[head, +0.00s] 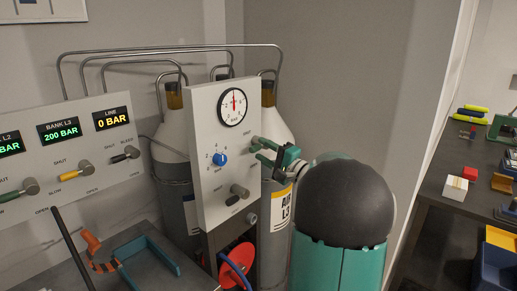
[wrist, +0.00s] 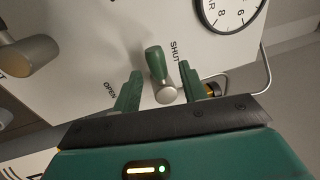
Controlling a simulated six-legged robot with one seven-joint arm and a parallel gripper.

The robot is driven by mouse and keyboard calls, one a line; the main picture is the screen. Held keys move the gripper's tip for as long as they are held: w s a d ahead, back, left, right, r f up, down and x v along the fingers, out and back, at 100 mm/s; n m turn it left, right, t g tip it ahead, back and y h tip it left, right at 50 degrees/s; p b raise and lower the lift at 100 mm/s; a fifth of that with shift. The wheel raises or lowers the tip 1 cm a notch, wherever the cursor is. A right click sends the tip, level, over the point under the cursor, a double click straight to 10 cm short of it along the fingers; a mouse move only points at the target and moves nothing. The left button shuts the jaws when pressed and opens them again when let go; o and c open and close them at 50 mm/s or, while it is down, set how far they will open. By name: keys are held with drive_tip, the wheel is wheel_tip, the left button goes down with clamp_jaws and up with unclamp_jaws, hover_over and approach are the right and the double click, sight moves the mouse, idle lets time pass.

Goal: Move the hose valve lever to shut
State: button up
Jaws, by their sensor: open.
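The lever between my fingers has a green handle (wrist: 154,62) on a round grey hub, on the white gauge panel (head: 210,119). No name shows on it, so I cannot tell for sure that it is the hose valve lever. In the wrist view its handle points up from the hub, with SHUT printed close to its right and OPEN farther off to the lower left. My gripper (wrist: 160,70) is open, one finger on each side of the lever; contact is not clear. In the head view my gripper (head: 260,149) is at the panel's right edge and largely hides this lever.
A round gauge (head: 233,107), blue knob (head: 221,158) and grey-hubbed lever (head: 240,191) share the panel. Gas cylinders (head: 175,130) stand behind it. A bank panel (head: 60,150) with more levers is at left. A red reel (head: 237,266) sits below; a dark bench (head: 440,178) is at right.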

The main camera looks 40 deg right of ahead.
drive_tip(key=a+v, duration=0.1)
drive_tip(key=v, duration=0.9)
drive_tip(key=shift+s+d, duration=0.4)
drive_tip(key=shift+d, duration=0.1)
drive_tip(key=w+a+f+n+g+y, duration=0.25)
drive_tip(key=a+n+g, duration=0.2)
drive_tip(key=a, duration=0.95)
drive_tip(key=w+a+f+n+g+y, duration=0.1)
drive_tip(key=w+a+n+g+y, duration=0.25)
drive_tip(key=a, duration=0.95)
drive_tip(key=s+a+f+n+g+h, duration=0.2)
drive_tip(key=s+a+n+g+h, duration=0.1)
drive_tip(key=s+a, duration=0.4)
drive_tip(key=s+a+f+n+g+h, duration=0.3)
drive_tip(key=s+a+n+h, duration=0.1)
drive_tip(key=s+a+n, duration=0.2)
drive_tip(key=shift+s+a+g+h, duration=0.35)
drive_tip(key=shift+s+a, duration=0.2)
drive_tip(key=shift+s, duration=0.6)
